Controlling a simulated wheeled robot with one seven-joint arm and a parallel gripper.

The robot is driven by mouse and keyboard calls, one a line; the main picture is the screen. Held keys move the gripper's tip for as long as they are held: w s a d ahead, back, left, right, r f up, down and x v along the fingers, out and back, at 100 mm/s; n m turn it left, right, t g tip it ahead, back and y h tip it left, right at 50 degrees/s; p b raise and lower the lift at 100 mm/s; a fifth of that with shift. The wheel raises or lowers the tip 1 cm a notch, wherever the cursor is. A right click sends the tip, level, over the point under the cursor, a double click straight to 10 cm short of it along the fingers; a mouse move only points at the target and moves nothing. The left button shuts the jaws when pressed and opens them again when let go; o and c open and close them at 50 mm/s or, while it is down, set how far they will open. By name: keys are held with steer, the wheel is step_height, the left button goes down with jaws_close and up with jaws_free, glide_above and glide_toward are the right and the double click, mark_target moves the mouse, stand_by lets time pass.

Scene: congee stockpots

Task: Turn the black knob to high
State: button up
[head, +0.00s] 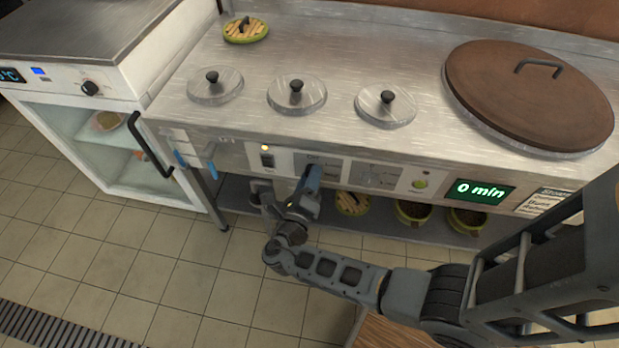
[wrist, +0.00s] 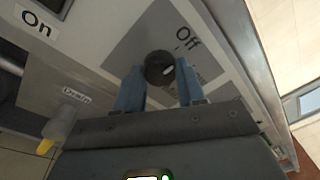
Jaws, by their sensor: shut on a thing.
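The black knob (wrist: 159,66) is on a grey plate of the counter's front panel, with a white mark on its lower right side. My gripper (wrist: 160,80) is shut on the knob, one blue-grey finger on each side. In the head view my gripper (head: 311,174) reaches the front panel from below and hides the knob.
An "On" label (wrist: 38,24) and a yellow-tipped tap (wrist: 45,145) are near my gripper. A display reads "0 min" (head: 480,191). A brown-lidded pot (head: 520,95) and several small lids (head: 297,92) top the counter. A glass-fronted cabinet (head: 110,150) stands left; open floor lies in front.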

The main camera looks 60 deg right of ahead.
steer(key=m+t+b, duration=0.1)
steer(key=m+b, duration=0.2)
steer(key=m, duration=0.5)
steer(key=m+t+y+b, duration=0.1)
steer(key=m+b, duration=0.3)
steer(key=m, duration=0.5)
steer(key=m+b, duration=0.4)
steer(key=m, duration=0.5)
steer(key=shift+s+f+t+y, duration=0.15)
steer(key=shift+f+t+y, duration=0.1)
steer(key=shift+t+y, duration=0.15)
steer(key=m+b, duration=0.5)
steer(key=b, duration=0.1)
steer(key=shift+t+b, duration=0.3)
steer(key=shift+b, duration=0.05)
steer(key=m+b, duration=0.2)
steer(key=b, duration=0.1)
steer(key=shift+r+m+h, duration=0.2)
steer(key=shift+m+h, duration=0.1)
